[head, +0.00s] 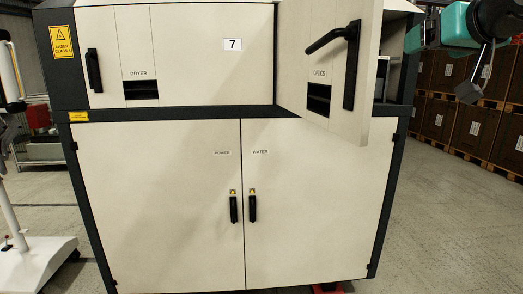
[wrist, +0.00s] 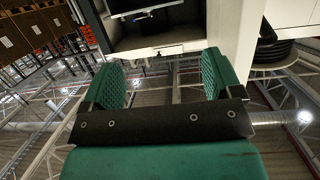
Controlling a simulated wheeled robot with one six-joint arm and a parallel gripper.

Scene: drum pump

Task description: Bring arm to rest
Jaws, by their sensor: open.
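My gripper (wrist: 162,68) is open in the wrist view, with two teal fingers apart and nothing between them. In the head view my arm's teal and black end is at the upper right, to the right of the open OPTICS door (head: 293,60). That door is swung outward and has a black lever handle (head: 333,38). Behind the fingertips, the wrist view shows a pale cabinet opening (wrist: 150,40) with a dark interior. A gap separates my gripper from the door in the head view.
The large cabinet has a shut DRYER door (head: 190,70) and shut POWER (head: 160,200) and WATER (head: 315,200) doors. Brown crates (head: 445,70) on pallets stand behind at the right. A white wheeled stand (head: 35,265) is at the left. Floor at the right is clear.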

